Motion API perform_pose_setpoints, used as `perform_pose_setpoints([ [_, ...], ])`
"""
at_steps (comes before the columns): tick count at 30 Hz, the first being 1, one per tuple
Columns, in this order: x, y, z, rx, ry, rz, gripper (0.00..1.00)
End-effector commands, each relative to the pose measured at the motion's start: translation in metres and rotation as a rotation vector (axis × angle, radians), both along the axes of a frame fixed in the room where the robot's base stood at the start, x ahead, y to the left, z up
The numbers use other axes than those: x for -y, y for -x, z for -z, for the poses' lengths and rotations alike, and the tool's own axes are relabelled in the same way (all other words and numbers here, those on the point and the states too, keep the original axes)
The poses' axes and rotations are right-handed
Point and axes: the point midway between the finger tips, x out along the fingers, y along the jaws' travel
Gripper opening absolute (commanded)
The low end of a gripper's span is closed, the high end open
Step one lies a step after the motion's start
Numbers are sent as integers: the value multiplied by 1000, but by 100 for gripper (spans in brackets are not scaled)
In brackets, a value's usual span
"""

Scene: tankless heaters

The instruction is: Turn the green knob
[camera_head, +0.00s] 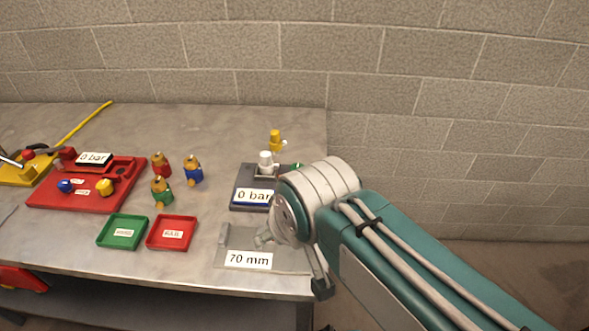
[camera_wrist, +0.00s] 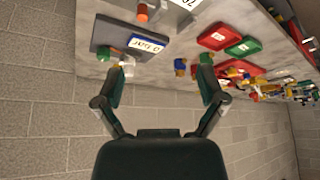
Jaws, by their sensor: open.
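The green knob (camera_head: 298,167) shows as a small green bit at the right side of the grey block (camera_head: 247,180) with the "0 bar" display, mostly hidden behind my wrist in the head view. In the wrist view a green part (camera_wrist: 115,52) sits at the near edge of the grey block (camera_wrist: 103,35), beside its display (camera_wrist: 146,43). My gripper (camera_wrist: 161,82) is open and empty, its fingers apart. The left finger appears close to the green part in the picture; I cannot tell the exact gap. In the head view my gripper is largely hidden by my wrist.
A white knob (camera_head: 266,160) and a yellow-topped fitting (camera_head: 276,140) stand by the block. A "70 mm" plate (camera_head: 230,262) lies in front. Green (camera_head: 122,232) and red (camera_head: 172,233) trays and several coloured valves are left. The table's right edge is close.

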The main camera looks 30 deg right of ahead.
Motion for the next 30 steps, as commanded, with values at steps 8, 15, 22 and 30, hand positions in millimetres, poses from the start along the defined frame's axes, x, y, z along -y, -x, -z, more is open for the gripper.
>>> perform_pose_setpoints([
  [8, 0, 0, 0, 0, 0, 0, 90],
  [15, 1, -2, -1, -2, 0, -1, 92],
  [22, 17, -47, -6, -37, 4, -17, 92],
  [30, 65, -123, 2, -76, 7, -51, 92],
])
